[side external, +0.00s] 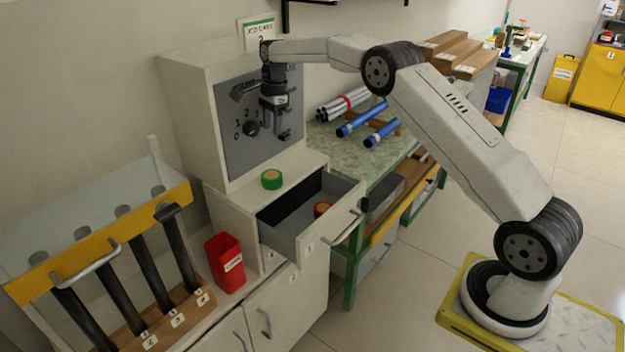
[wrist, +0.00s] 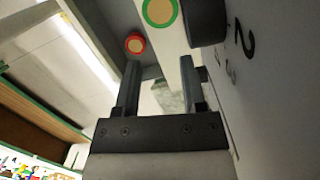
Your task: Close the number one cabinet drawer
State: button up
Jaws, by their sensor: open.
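The number one drawer (side external: 338,222) is pulled out of the white cabinet, its front marked "1" with a metal handle (side external: 350,229). A red roll (side external: 322,209) lies inside; in the wrist view the red roll (wrist: 135,44) shows in the grey drawer. My gripper (side external: 283,136) is open and empty, pointing down above the cabinet top, in front of the grey dial panel. It is above and behind the drawer front, apart from the handle. In the wrist view the fingers of my gripper (wrist: 160,75) are spread, with the drawer's inside beyond them.
A green roll (side external: 271,180) sits on the cabinet top beside the drawer. The panel's black knob (side external: 251,128) is close to my gripper. A red bin (side external: 226,262) stands left of the drawer. Blue rods (side external: 362,118) lie on the bench to the right. Floor before the drawer is clear.

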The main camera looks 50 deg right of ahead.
jog(key=s+d+r+m+t+y, duration=0.1)
jog(key=s+d+m+t+y, duration=0.2)
jog(key=s+m+t, duration=0.85)
jog(key=s+d+r+m+t+y, duration=0.1)
jog(key=s+d+m+t+y, duration=0.3)
jog(key=s+m, duration=1.4)
jog(key=h, duration=0.1)
send_near(349, 229)
jog(key=w+a+f, duration=0.1)
jog(key=w, duration=0.1)
jog(key=shift+s+f+n+t, duration=0.15)
jog(key=shift+n+t, duration=0.1)
jog(key=shift+t, duration=0.2)
jog(key=shift+x, duration=3.95)
jog(key=shift+d, duration=0.1)
